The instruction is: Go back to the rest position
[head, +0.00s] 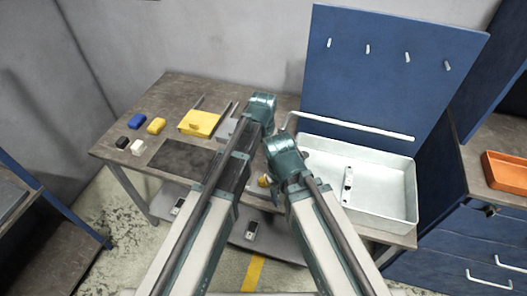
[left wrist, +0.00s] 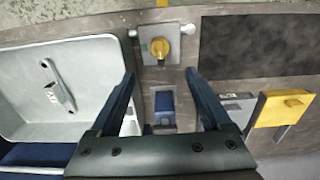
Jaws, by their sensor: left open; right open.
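My left gripper (head: 262,106) is the higher one, over the middle of the workbench. In the left wrist view its two fingers (left wrist: 160,85) are spread wide with nothing between them. Below that gap, a blue block on a grey fitting (left wrist: 165,104) sits on the bench, apart from the fingers. My right gripper (head: 284,152) hangs close beside the left one, lower in the picture, near the left wall of the white tray (head: 408,190). Its fingertips are mostly hidden in the head view, and I see nothing held.
One bracket (head: 348,184) lies in the tray. A blue panel with several hooks (head: 390,75) stands behind. A yellow box (head: 199,122), a dark mat (head: 182,158) and small coloured blocks (head: 156,125) occupy the bench's left. A yellow knob (left wrist: 160,47) sits near its front edge.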

